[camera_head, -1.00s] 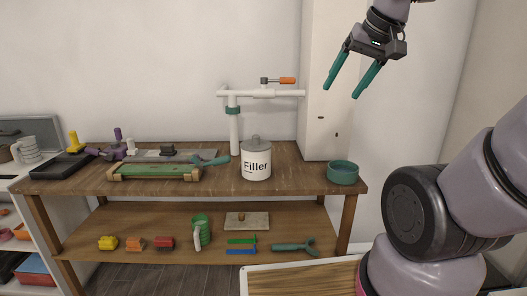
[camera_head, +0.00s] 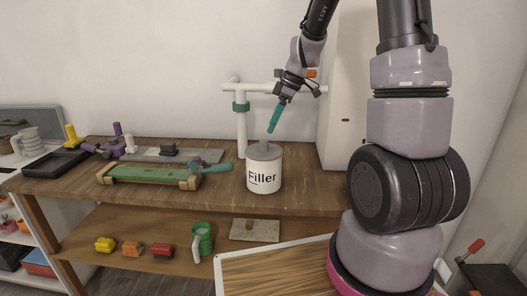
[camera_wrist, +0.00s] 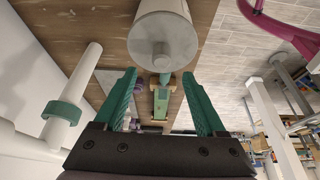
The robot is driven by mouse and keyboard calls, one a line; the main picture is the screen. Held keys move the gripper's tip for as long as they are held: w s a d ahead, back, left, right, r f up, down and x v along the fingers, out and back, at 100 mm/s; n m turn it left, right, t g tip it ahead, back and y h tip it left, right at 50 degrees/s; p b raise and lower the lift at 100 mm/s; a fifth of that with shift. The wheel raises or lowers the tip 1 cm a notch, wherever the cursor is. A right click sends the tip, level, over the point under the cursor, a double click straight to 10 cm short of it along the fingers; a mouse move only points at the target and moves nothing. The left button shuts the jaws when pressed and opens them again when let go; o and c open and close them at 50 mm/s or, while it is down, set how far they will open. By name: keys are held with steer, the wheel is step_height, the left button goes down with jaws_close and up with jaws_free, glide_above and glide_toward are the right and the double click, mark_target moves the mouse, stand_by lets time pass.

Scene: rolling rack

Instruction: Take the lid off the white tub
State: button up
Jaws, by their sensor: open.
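The white tub (camera_head: 264,176), labelled "Filler", stands upright on the wooden upper shelf. Its grey lid (camera_head: 264,152) sits on top with a small knob. My gripper (camera_head: 273,128) is just above the lid, with its teal fingers pointing down and slightly left. In the wrist view my gripper (camera_wrist: 160,73) is open and empty, its fingers apart. The lid (camera_wrist: 162,28) faces the camera there, its round knob in line with the gap between the fingertips. In the head view one finger mostly hides the other. I see no contact with the lid.
A white pipe stand (camera_head: 241,130) with a teal collar rises close behind the tub. A white column (camera_head: 340,120) stands at the back right. The lower shelf holds several small items.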

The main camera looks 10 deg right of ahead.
mark_target(266, 141)
steer(key=x, duration=0.7)
steer(key=shift+s+f, duration=0.2)
steer(key=shift+f, duration=0.15)
steer(key=shift+d, duration=0.1)
jaws_close()
